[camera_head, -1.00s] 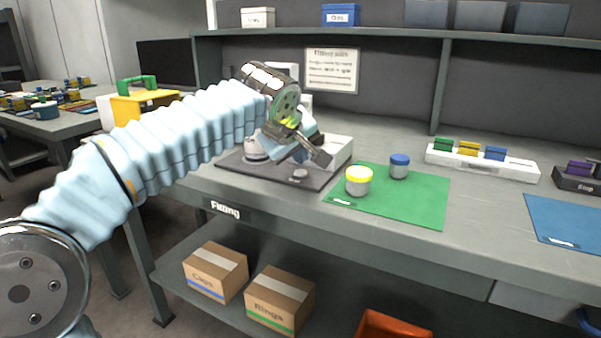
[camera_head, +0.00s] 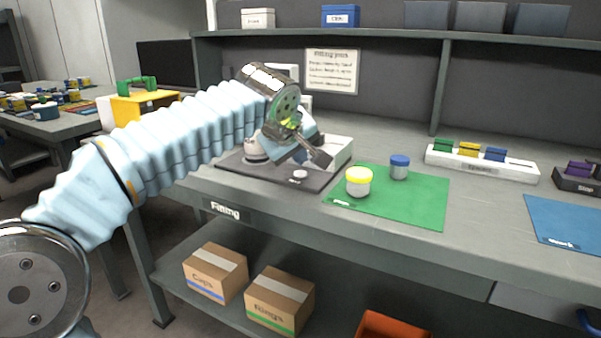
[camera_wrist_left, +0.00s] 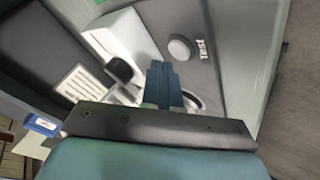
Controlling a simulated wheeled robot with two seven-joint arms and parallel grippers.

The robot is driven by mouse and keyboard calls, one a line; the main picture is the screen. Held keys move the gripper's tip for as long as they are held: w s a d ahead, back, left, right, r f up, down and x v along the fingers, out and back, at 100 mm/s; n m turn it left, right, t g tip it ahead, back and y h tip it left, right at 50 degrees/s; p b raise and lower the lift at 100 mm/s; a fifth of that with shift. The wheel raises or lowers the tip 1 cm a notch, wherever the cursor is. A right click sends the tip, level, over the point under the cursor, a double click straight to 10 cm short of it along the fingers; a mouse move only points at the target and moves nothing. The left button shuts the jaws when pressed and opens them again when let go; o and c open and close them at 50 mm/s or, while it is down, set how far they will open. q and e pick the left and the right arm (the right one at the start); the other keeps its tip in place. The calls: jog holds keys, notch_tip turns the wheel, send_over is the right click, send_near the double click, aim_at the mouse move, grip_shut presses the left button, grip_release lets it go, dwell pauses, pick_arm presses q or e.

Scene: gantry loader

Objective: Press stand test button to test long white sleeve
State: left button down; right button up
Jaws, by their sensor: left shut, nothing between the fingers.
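My left gripper (camera_head: 321,157) reaches over the test stand's dark base (camera_head: 247,170) on the bench. Its fingers are shut together and empty. The pale round test button (camera_head: 299,174) sits on the base just below and left of the fingertips. In the left wrist view, the button (camera_wrist_left: 180,48) lies beside a TEST label, just beyond the shut fingers (camera_wrist_left: 163,82), apparently not touched. A white round part (camera_head: 254,150) of the stand area shows behind the gripper, partly hidden. I cannot make out a long white sleeve with certainty. My right gripper is not in view.
A white rack (camera_head: 482,167) with coloured blocks stands farther right. A white box-like block (camera_head: 340,150) is close behind the fingertips.

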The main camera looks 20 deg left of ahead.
aim_at(298, 174)
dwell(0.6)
pick_arm(q)
jog(key=shift+f+b, duration=0.4)
jog(key=shift+f, duration=0.05)
jog(key=shift+f+b, duration=0.35)
dwell(0.5)
jog(key=shift+r, duration=0.15)
jog(key=shift+r+p, duration=0.65)
jog(key=shift+p, duration=0.05)
jog(key=shift+r, duration=0.1)
notch_tip(298, 174, up, 5)
jog(key=p, duration=0.4)
dwell(0.8)
